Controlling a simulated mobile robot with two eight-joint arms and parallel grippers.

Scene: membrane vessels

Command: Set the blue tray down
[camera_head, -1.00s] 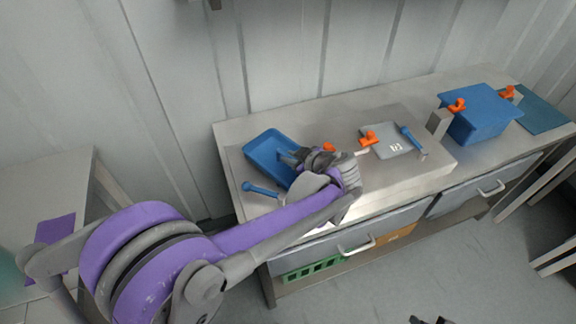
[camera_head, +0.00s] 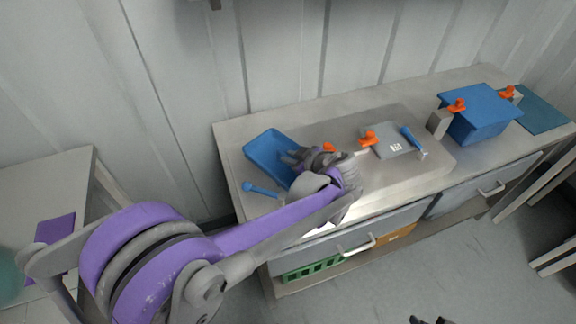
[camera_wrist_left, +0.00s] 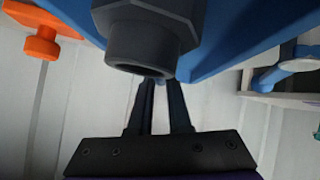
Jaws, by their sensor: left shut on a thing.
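The blue tray (camera_head: 262,146) is at the left end of the metal bench, with its hollow side facing up. My left gripper (camera_head: 294,158) is at its right edge, shut on it. I cannot tell whether the tray's underside touches the bench. In the left wrist view, the gripper's dark fingers (camera_wrist_left: 160,88) reach up to a blue surface (camera_wrist_left: 232,38), and a dark grey nut-shaped part covers much of where they meet. Dark tips (camera_head: 430,320) at the bottom edge of the head view may be my right gripper, mostly cut off.
The bench (camera_head: 330,110) also holds a blue-handled tool (camera_head: 260,189), a grey plate (camera_head: 396,141), orange clamps (camera_head: 369,138) and a large blue box (camera_head: 478,113). Drawers (camera_head: 350,236) are below its front edge. A side table (camera_head: 50,180) stands at the far left.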

